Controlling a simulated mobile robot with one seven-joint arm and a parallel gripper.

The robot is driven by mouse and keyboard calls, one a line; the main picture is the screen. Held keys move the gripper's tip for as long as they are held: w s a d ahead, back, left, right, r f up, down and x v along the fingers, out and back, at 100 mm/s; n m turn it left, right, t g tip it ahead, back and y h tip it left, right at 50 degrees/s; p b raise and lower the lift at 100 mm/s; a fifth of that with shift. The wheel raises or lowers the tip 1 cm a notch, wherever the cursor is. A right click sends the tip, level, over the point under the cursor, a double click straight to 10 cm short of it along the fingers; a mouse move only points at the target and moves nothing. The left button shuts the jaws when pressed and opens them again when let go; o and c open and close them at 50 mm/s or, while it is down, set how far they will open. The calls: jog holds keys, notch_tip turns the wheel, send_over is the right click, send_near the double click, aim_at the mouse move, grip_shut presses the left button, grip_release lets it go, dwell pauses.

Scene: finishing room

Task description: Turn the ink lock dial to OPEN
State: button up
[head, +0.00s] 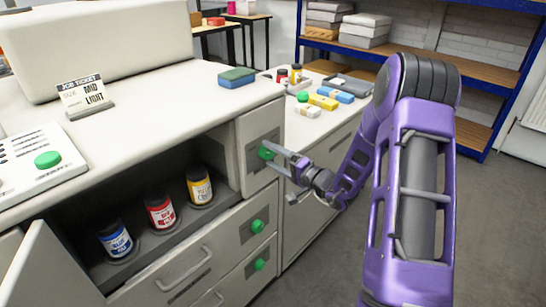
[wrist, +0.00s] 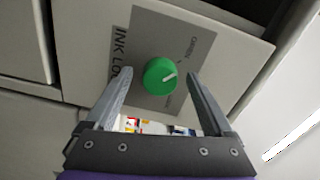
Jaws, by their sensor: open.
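The ink lock dial is a round green knob (head: 266,153) on a grey plate on the cabinet front, right of the open ink compartment. The plate (wrist: 147,27) reads "INK LO…", partly hidden by a finger; the small position labels are too blurred to read surely. My gripper (head: 281,158) is at the dial. In the wrist view its open fingers (wrist: 159,84) lie on both sides of the dial, with a visible gap on each side.
The compartment holds blue (head: 115,239), red (head: 160,211) and yellow (head: 199,187) ink jars. Two more green knobs (head: 257,226) sit on drawers below. A ticket stand (head: 84,97) and sponge (head: 237,76) are on the counter. Open floor lies to the right.

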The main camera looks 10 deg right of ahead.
jog(key=v, duration=1.7)
jog(key=shift+s, duration=0.2)
jog(key=shift+d, duration=0.1)
